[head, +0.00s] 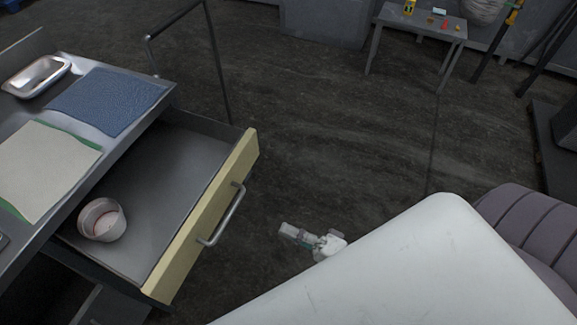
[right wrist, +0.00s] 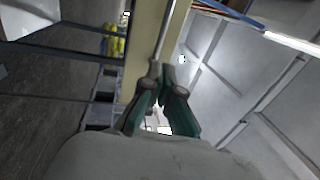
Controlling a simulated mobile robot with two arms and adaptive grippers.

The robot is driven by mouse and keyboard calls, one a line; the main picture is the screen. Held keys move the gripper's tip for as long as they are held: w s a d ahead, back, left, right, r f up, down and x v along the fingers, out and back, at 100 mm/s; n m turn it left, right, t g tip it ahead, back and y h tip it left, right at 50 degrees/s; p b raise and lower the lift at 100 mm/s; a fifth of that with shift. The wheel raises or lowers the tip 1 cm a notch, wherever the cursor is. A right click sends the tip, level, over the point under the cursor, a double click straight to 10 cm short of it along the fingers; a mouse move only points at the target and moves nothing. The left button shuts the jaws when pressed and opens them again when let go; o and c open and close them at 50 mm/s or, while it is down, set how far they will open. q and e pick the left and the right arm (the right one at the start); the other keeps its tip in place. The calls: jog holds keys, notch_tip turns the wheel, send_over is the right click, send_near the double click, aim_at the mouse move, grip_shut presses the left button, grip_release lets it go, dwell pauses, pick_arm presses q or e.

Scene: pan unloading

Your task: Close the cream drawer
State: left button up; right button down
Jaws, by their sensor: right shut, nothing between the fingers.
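The cream drawer (head: 205,215) is pulled out from under the worktop at the left, its inside open to view. Its metal bar handle (head: 229,215) is on the cream front. My right gripper (head: 284,230) is shut and empty, to the right of the handle and in front of the drawer front. In the right wrist view, the shut fingers (right wrist: 161,75) appear close to the handle bar (right wrist: 160,42), with the cream front (right wrist: 145,45) behind; contact cannot be told. My left gripper is not in view.
A white bowl (head: 98,217) with something reddish inside sits in the drawer. The worktop holds a metal pan (head: 36,76), a blue mat (head: 108,100) and a pale cloth (head: 45,168). A small table (head: 420,30) stands far back. Dark floor lies clear between.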

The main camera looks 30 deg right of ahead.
jog(key=p+x, duration=0.2)
jog(key=x, duration=0.9)
jog(key=b, duration=0.7)
send_near(160, 180)
jog(key=r, duration=0.1)
jog(key=w+a+r, duration=0.1)
jog(key=r, duration=0.3)
jog(key=shift+w+a, duration=0.2)
jog(key=shift+w, duration=0.1)
jog(key=x, duration=0.2)
jog(key=b+x, duration=0.1)
jog(key=x, duration=0.1)
jog(key=f+b+x, duration=0.1)
jog(key=x, duration=0.1)
jog(key=shift+w+a, duration=0.3)
jog(key=shift+w, duration=0.1)
jog(key=shift+w+a+r+b, duration=0.1)
jog(key=shift+w+a+b, duration=0.15)
jog(key=shift+b, duration=0.05)
jog(key=shift+w+r, duration=0.1)
jog(key=shift+r, duration=0.15)
jog(key=shift+r, duration=0.15)
